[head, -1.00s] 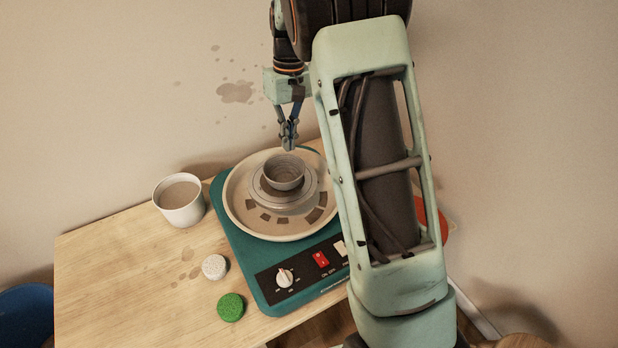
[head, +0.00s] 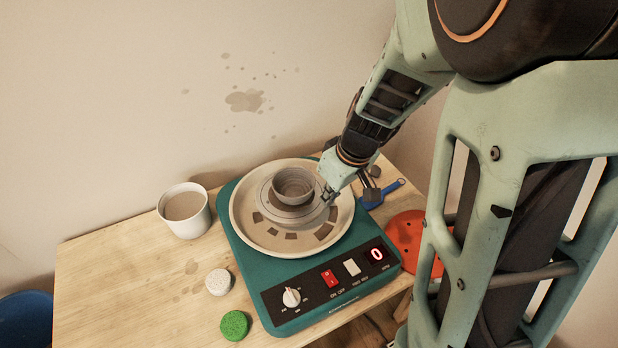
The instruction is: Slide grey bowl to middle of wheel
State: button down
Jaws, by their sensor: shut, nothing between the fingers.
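The grey bowl (head: 293,184) stands upright on the round wheel head (head: 268,209) of the pottery wheel. It looks a little towards the far side of the wheel's middle. A pale splash pan (head: 262,240) surrounds the wheel head on a teal base (head: 236,262). My gripper (head: 328,197) is shut and empty, low at the right of the bowl, close to the wheel head's right edge. I cannot tell whether its tips touch the bowl.
A white cup (head: 185,212) stands left of the wheel. A white sponge (head: 219,282) and a green sponge (head: 235,325) lie at front left. A blue-handled tool (head: 384,193) and an orange-red disc (head: 411,236) are at right. The wooden table (head: 120,262) is clear at left.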

aim_at(307, 194)
jog(key=x, duration=0.3)
jog(key=w+x, duration=0.1)
jog(key=x, duration=0.1)
jog(key=a+x, duration=0.1)
jog(key=x, duration=0.2)
jog(key=shift+w+a, duration=0.15)
jog(key=shift+w, duration=0.25)
jog(key=shift+w+a, duration=0.5)
jog(key=shift+w, duration=0.2)
jog(key=shift+w+f, duration=0.1)
jog(key=shift+w+a, duration=0.45)
jog(key=shift+w, duration=0.15)
jog(key=shift+s+b, duration=0.1)
jog(key=shift+b, duration=0.2)
